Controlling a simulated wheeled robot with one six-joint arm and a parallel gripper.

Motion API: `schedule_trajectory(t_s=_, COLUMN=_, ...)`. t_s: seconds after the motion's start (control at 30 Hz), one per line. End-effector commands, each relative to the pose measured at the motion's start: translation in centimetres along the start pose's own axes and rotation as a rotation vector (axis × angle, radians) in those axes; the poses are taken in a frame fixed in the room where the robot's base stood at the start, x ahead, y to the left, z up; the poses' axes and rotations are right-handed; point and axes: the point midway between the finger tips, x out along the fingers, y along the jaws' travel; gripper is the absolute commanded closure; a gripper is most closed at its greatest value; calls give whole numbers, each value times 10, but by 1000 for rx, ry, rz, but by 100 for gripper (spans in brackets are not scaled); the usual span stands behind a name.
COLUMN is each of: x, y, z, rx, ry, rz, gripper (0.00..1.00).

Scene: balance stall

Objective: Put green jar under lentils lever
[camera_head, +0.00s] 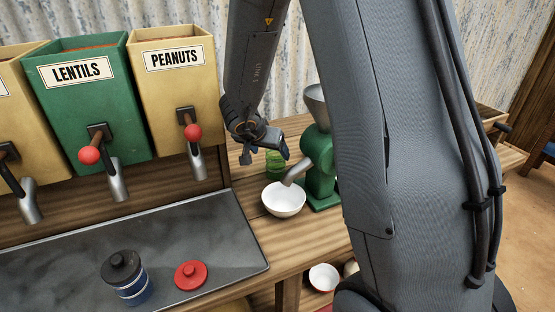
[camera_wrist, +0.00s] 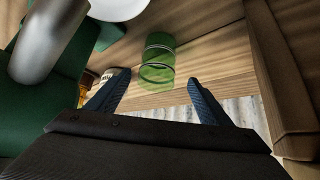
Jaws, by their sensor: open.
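The green jar (camera_head: 275,161) stands on the wooden counter behind a white bowl, partly hidden by my gripper and the bowl. It looks see-through green with pale bands in the wrist view (camera_wrist: 157,62). My gripper (camera_head: 262,158) is open and empty, just above and beside the jar in the head view. In the wrist view the jar lies ahead of and between the two fingers (camera_wrist: 160,88), with gaps to both. The lentils lever (camera_head: 89,155) has a red knob and sits on the green LENTILS bin (camera_head: 85,110), above a metal spout (camera_head: 118,186).
The white bowl (camera_head: 284,199) and a green grinder (camera_head: 322,170) stand close to the jar. A grey metal tray (camera_head: 60,262) lies under the bins, holding a blue jar (camera_head: 125,280) and a red lid (camera_head: 191,275). The tray below the lentils spout looks clear.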

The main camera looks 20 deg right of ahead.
Motion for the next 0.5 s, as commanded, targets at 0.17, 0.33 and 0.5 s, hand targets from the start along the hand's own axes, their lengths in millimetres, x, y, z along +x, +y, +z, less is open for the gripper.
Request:
schedule_trajectory(t_s=0.17, x=13, y=0, z=3, rx=4, ry=-8, rz=1, gripper=27)
schedule_trajectory(t_s=0.33, x=30, y=1, z=4, rx=4, ry=-8, rz=1, gripper=27)
schedule_trajectory(t_s=0.5, x=53, y=5, z=8, rx=3, ry=-9, rz=2, gripper=27)
